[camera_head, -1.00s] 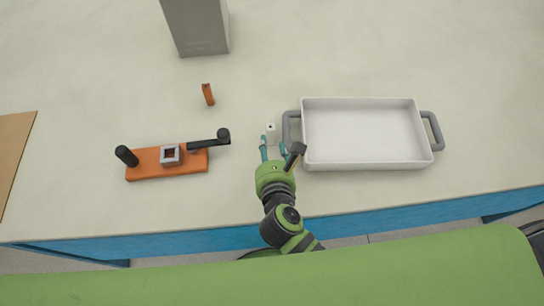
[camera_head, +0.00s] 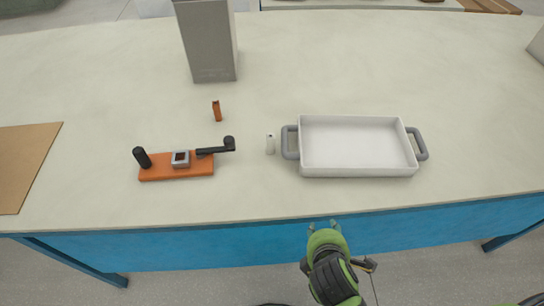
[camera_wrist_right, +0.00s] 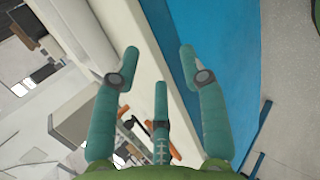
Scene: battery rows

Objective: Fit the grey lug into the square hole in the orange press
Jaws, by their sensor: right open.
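The orange press (camera_head: 195,170) lies on the table at the left, with black handle parts. A grey square collar (camera_head: 180,159) with a dark square hole sits on it. A small pale grey-white piece (camera_head: 270,144), the only loose thing like the lug, stands between the press and the white tray, with a dark spot near its top. My right gripper (camera_head: 322,225) is open and empty, in front of the table's front edge, well apart from the piece. Its teal fingers (camera_wrist_right: 158,60) are spread with nothing between them in the right wrist view. My left gripper is not in view.
A white tray (camera_head: 358,172) with grey handles stands right of the pale piece. A small orange piece (camera_head: 217,111) stands behind the press. A tall grey box (camera_head: 208,45) is at the back, and a brown board (camera_head: 25,165) at the left.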

